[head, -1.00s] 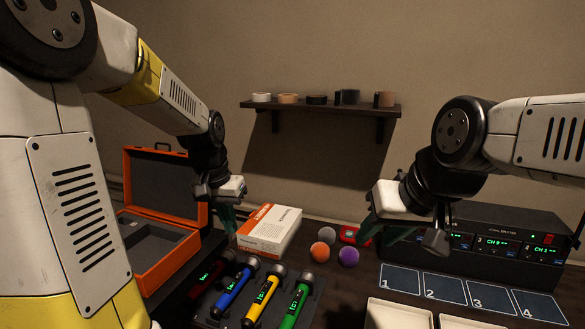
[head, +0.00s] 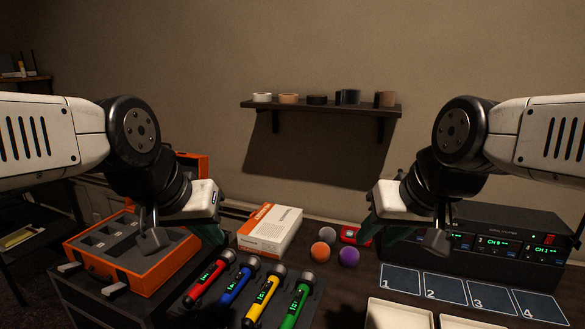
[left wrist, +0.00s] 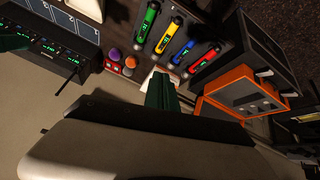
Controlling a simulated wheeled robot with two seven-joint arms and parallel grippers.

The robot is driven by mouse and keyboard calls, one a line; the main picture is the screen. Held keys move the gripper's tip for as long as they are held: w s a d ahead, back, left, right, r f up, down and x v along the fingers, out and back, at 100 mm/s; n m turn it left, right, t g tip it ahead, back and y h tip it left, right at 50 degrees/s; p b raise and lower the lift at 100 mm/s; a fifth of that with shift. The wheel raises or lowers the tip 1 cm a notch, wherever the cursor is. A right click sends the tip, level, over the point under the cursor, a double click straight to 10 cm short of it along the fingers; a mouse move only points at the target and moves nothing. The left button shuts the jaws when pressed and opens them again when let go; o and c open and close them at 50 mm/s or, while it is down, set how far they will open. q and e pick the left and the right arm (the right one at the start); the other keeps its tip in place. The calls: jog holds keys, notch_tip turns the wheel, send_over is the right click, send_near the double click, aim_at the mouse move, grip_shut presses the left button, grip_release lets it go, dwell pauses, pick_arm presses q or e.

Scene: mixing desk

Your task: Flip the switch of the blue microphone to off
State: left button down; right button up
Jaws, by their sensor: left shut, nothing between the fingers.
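The blue microphone (head: 237,284) lies in a dark holder between the red microphone (head: 210,279) and the yellow one (head: 264,298). A small green display is lit on its body; the switch position is too small to tell. It also shows in the left wrist view (left wrist: 182,52). My left gripper (head: 214,235) is shut and empty, above and behind the red and blue microphones, apart from them. Its green fingers (left wrist: 159,92) show in the left wrist view. My right gripper (head: 374,236) hangs right of the coloured balls; its finger gap is unclear.
A green microphone (head: 296,303) lies right of the yellow one. An open orange case (head: 132,270) stands at left. A white and orange box (head: 270,232) lies behind the microphones. Balls (head: 324,252), numbered pads (head: 400,279), pale trays (head: 398,314) and a black receiver (head: 500,245) are to the right.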

pick_arm(q)
jog(key=w+a+f+n+g, duration=0.1)
jog(key=w+f+n+g, duration=0.15)
jog(key=w+n, duration=0.65)
jog(key=n+g+y, duration=0.2)
jog(key=n, duration=0.4)
send_over(240, 273)
jog(key=s, duration=0.2)
notch_tip(240, 273, down, 12)
jog(key=shift+a, duration=0.4)
jog(key=shift+f, duration=0.1)
jog(key=f, duration=0.4)
jog(key=w+f, duration=0.1)
jog(key=f, duration=0.7)
jog(key=shift+w+d+f, duration=0.2)
jog(key=shift+d+f, duration=0.05)
jog(key=shift+f, duration=0.05)
jog(key=shift+w+f, duration=0.1)
jog(key=shift+f, duration=0.5)
